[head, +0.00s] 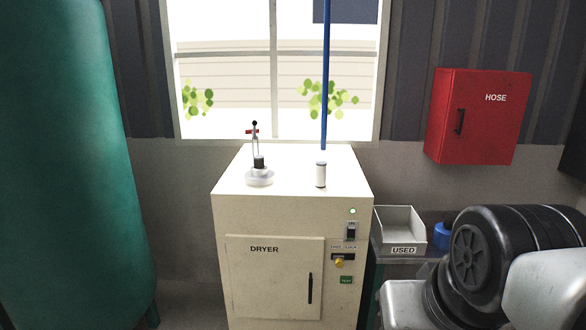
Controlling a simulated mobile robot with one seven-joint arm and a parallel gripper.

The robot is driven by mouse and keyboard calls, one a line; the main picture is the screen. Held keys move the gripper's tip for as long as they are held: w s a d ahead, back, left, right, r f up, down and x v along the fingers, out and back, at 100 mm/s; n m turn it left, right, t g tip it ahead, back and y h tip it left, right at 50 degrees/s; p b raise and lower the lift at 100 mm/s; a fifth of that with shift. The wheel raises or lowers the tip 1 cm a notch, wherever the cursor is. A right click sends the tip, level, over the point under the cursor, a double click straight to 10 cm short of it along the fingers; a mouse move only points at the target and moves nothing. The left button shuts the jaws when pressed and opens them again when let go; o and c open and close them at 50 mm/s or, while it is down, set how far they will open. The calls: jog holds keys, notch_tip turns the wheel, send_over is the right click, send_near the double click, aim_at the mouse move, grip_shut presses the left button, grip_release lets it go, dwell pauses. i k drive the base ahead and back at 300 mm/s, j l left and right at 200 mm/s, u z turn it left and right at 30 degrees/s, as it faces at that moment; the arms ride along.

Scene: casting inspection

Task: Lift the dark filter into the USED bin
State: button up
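A short dark cylinder, the dark filter (259,162), stands upright in a whitish round housing (260,179) on the left part of the dryer's top. Its lower part is hidden in the housing. A white filter (321,175) with dark bands stands upright on the right part of the dryer's top, apart from the housing. The USED bin (404,250) is an open grey tray to the right of the dryer, lower than its top. It looks empty, though part of its floor is hidden. My gripper is not in view.
The white dryer (267,288) stands in the middle. A clamp with a red handle (252,131) rises behind the housing. A blue pipe (326,75) hangs above the dryer. A green tank (70,160) is left, a red HOSE box (472,115) right. A blue object (443,236) stands beside the bin.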

aim_at(259, 159)
jog(key=i+j, duration=0.7)
